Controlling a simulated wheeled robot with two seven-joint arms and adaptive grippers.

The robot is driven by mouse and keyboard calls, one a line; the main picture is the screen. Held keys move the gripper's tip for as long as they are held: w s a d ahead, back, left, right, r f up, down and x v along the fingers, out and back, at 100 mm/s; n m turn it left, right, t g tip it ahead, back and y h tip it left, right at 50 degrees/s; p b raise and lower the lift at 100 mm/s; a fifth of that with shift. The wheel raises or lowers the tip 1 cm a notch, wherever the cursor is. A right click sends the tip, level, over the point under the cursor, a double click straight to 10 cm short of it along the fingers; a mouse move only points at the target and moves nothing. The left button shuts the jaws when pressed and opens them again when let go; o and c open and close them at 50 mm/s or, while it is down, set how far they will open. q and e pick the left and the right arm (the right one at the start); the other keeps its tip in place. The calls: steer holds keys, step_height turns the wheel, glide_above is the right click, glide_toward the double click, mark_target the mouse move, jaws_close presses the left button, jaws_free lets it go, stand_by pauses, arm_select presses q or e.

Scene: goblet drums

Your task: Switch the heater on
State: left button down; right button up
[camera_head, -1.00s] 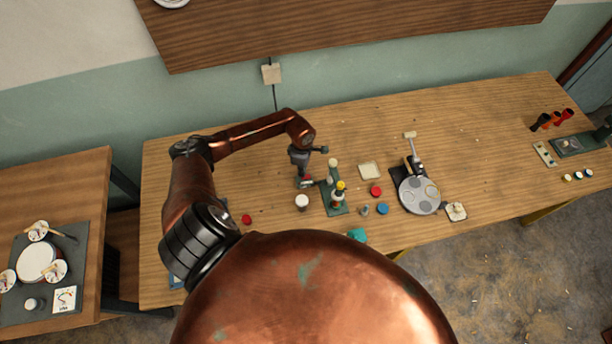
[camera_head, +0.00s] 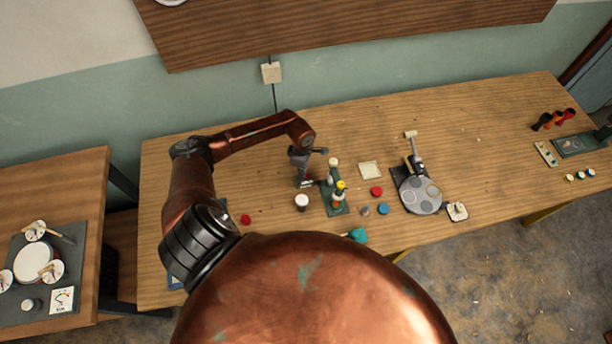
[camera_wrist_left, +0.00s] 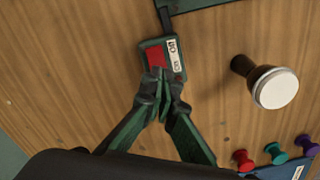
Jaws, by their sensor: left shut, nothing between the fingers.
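A small dark green switch box (camera_wrist_left: 153,48) with a red rocker (camera_wrist_left: 156,57) and a white label marked with switch positions lies on the wooden table in the left wrist view. A dark strip or cord leads from its top edge to a green base (camera_wrist_left: 202,3). My left gripper (camera_wrist_left: 162,84) is shut and empty, its fingertips at the near edge of the box, just below the rocker. I cannot tell whether they touch it. In the head view, my left gripper (camera_head: 304,180) points down beside the green base (camera_head: 338,207). My right gripper is out of view.
A white-topped goblet drum (camera_head: 301,201) stands close to the gripper; it also shows in the wrist view (camera_wrist_left: 275,88). Posts stand on the green base. A round grey plate (camera_head: 420,196) and small coloured pieces lie to the right.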

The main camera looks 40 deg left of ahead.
arm_select(q)
steer(key=shift+f+b, duration=0.45)
steer(key=shift+f, duration=0.05)
steer(key=shift+r, duration=0.15)
steer(key=shift+r+p, duration=0.5)
steer(key=shift+r, duration=0.1)
steer(key=shift+r+p, duration=1.45)
steer(key=shift+r, duration=1.35)
